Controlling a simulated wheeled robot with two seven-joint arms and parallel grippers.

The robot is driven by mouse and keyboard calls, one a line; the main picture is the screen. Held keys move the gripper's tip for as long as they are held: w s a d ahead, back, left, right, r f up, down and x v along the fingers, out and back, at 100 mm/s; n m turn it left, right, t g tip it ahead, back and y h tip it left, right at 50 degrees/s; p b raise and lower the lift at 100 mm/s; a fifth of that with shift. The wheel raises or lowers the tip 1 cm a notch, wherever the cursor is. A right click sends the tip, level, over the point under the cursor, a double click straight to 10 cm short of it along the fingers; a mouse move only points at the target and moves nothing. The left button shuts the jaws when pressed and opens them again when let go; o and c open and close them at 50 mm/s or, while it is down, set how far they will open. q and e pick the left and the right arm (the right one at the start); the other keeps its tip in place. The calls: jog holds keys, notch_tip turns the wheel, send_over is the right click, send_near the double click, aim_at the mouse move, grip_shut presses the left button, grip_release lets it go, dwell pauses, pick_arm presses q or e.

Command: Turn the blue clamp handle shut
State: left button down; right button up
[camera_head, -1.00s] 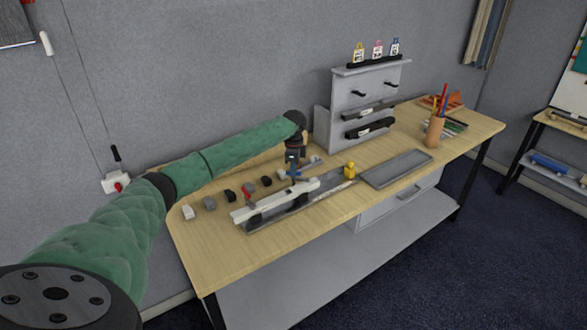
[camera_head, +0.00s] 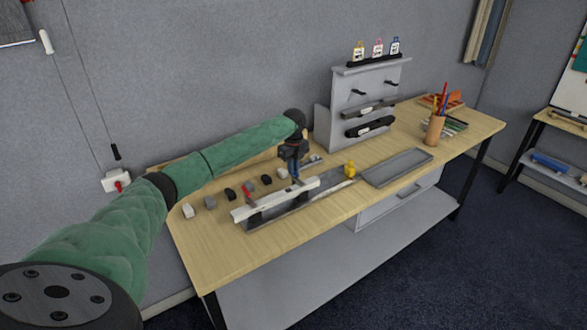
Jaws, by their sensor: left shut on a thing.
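The blue clamp handle (camera_head: 295,173) stands at the right part of a long white bar (camera_head: 273,201) on the table. My left gripper (camera_head: 294,166) reaches down from above and is shut on the blue handle, hiding its upper part. A second, red handle (camera_head: 247,194) stands near the bar's left end. The white bar lies along a dark grey base (camera_head: 283,210). The handle's exact angle is too small to tell. My right gripper is out of the picture.
Several small grey and black blocks (camera_head: 230,193) lie behind the bar. A yellow piece (camera_head: 350,170) and a grey tray (camera_head: 398,168) lie to its right. A grey rack (camera_head: 367,95) stands at the back; a pencil cup (camera_head: 434,131) stands farther right. The table's front left is clear.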

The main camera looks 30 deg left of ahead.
pick_arm(q)
jog(key=shift+r+m, duration=0.1)
jog(key=shift+m, duration=0.3)
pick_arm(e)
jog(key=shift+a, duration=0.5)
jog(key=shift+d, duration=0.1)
